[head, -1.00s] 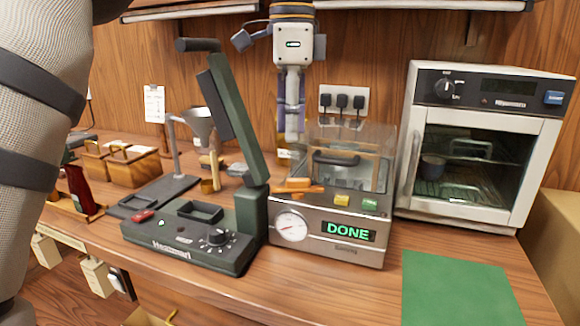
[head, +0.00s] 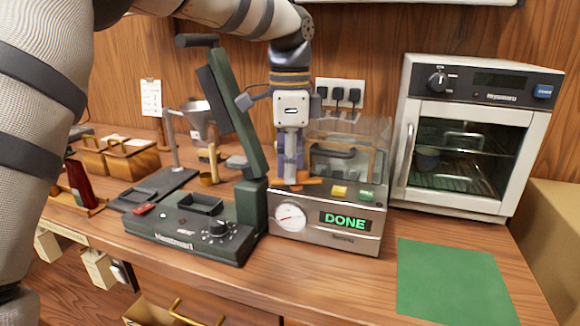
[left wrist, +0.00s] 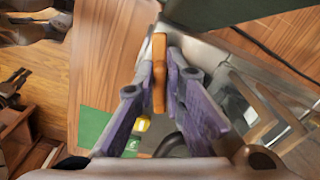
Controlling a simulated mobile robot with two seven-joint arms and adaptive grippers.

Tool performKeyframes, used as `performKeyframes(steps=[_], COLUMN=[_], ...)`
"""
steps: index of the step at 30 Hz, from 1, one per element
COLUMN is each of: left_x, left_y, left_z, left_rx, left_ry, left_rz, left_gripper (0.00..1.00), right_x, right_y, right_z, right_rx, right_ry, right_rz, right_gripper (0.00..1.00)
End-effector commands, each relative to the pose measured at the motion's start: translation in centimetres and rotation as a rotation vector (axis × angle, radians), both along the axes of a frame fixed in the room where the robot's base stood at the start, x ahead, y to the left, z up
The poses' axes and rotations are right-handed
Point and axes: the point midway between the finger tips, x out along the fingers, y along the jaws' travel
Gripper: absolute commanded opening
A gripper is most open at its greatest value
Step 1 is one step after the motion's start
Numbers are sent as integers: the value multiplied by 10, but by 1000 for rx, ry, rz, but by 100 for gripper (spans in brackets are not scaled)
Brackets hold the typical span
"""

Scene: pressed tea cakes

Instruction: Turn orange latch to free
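The orange latch (head: 311,181) lies on top of the grey metal machine (head: 345,240), at the front left of its clear cover. In the left wrist view the latch (left wrist: 159,72) is a narrow orange bar between my fingertips. My left gripper (head: 293,178) points down at the machine's top, with its purple-grey fingers at the latch. In the left wrist view the fingertips (left wrist: 160,75) lie close against both sides of the bar, with no clear gap. The gripper hides part of the latch in the head view. My right gripper is not in view.
The machine's display (head: 345,221) reads DONE, beside a round gauge (head: 290,217). A dark green press (head: 190,232) with a raised arm stands close on the left. A white oven (head: 475,140) stands right. A green mat (head: 452,282) lies bare at the front right.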

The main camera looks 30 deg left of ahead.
Motion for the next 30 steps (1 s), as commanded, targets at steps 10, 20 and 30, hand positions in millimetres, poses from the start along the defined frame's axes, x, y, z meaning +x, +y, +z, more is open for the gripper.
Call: performKeyframes(steps=[10,20,30], left_x=[3,4,4], left_y=[1,1,1], left_z=[0,0,0], left_rx=[-1,-1,-1], left_ry=[3,3,3], left_rz=[-329,-401,-398], left_gripper=[0,0,30], right_x=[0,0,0], right_y=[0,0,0], right_z=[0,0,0], right_rx=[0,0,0], right_ry=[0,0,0], right_rz=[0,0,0], right_gripper=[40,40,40])
